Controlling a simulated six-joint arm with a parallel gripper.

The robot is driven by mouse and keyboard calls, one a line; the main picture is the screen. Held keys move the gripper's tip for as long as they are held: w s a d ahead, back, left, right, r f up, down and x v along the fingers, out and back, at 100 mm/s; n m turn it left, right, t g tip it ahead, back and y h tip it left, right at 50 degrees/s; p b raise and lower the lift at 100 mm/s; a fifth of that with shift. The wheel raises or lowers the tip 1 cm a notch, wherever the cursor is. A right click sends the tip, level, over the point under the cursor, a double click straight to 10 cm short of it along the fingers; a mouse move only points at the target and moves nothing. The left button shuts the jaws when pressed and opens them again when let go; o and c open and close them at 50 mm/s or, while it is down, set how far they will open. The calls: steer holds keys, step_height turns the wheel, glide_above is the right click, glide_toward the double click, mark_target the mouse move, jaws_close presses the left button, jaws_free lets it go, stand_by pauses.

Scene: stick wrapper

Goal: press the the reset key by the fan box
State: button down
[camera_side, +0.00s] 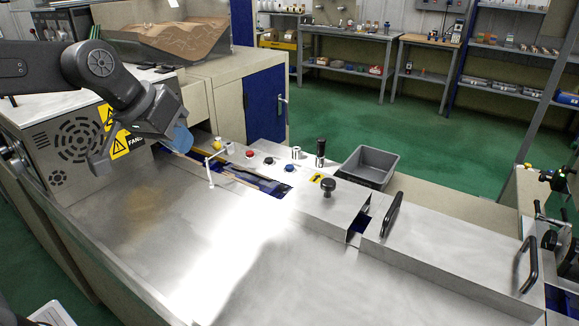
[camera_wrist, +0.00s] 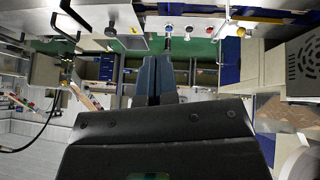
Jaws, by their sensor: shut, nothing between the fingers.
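The fan box (camera_side: 75,140) stands at the left in the side view, with round vent holes and yellow warning labels; it also shows at the right of the wrist view (camera_wrist: 304,58). A small yellow key (camera_side: 217,143) sits on the steel top to the right of the box; a yellow key also shows in the wrist view (camera_wrist: 241,31). I cannot read a reset mark on any key. My gripper (camera_side: 182,140) is in front of the box, left of the yellow key and apart from it. Its fingers (camera_wrist: 155,80) are together and empty.
A red button (camera_side: 250,154), a black one (camera_side: 268,161) and a blue one (camera_side: 289,168) line the panel farther right. A white upright lever (camera_side: 210,170) stands near the slot. A grey bin (camera_side: 366,165) and a black knob (camera_side: 328,185) lie beyond. The steel top in front is clear.

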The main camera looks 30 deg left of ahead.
steer(key=w+f+n+t, duration=0.1)
steer(key=w+n, duration=0.1)
steer(key=w, duration=1.5)
steer(key=n+t+h, duration=0.1)
steer(key=n, duration=0.1)
glide_above(287, 166)
step_height(287, 166, down, 8)
steer(key=shift+w+r, duration=0.15)
steer(key=shift+w, duration=0.05)
steer(key=shift+f, duration=4.45)
steer(key=shift+f, duration=0.4)
